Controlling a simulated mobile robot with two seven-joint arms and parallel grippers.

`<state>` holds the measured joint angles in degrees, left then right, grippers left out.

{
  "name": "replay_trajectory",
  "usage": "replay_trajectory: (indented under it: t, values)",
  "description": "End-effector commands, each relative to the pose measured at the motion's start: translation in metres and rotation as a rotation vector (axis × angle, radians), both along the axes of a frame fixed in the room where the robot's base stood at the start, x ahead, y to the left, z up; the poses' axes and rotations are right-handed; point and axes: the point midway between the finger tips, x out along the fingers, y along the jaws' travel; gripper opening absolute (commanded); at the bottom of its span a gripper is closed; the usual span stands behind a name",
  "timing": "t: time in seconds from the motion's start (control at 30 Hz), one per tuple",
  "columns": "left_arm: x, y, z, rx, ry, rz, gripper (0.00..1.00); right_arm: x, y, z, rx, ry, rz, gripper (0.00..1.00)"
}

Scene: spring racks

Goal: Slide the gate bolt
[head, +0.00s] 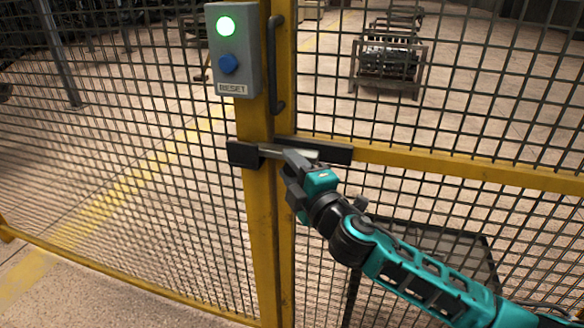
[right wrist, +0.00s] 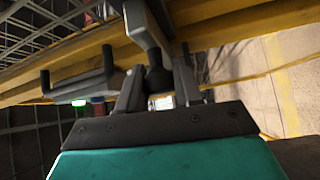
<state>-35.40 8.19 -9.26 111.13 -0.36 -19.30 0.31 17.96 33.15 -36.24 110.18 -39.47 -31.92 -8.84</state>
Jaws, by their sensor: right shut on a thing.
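The gate bolt is a silver bar (head: 272,153) lying across the two yellow posts at mid-height. Its left end meets a black block (head: 242,154) on the left post. A longer black housing (head: 335,152) sits on the right side, on the gate. My right gripper (head: 291,160) is at the bolt, between the block and housing. In the right wrist view my right gripper (right wrist: 158,88) is shut on the bolt's dark knob (right wrist: 157,77), with the bar (right wrist: 141,25) beyond it. The gripper hides part of the bolt in the head view. My left gripper is not in view.
A grey reset box (head: 234,50) with a lit green lamp and a blue button is on the left post above the bolt. A dark vertical gate handle (head: 273,65) stands beside it. Mesh panels fill both sides, and a metal rack (head: 388,66) stands behind them.

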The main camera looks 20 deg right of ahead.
Motion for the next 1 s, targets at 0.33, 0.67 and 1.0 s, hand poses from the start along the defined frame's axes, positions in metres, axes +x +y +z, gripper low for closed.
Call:
replay_trajectory:
  t: [0.33, 0.67, 1.0]
  values:
    - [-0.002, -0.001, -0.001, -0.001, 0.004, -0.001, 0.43, 0.000, 0.000, 0.000, 0.001, 0.000, 0.000, 0.00]
    - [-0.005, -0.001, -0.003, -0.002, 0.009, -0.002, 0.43, -0.008, -0.014, -0.002, 0.002, 0.004, -0.003, 0.00]
    - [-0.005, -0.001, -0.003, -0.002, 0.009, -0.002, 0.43, -0.024, -0.036, 0.000, 0.003, 0.002, -0.001, 0.00]
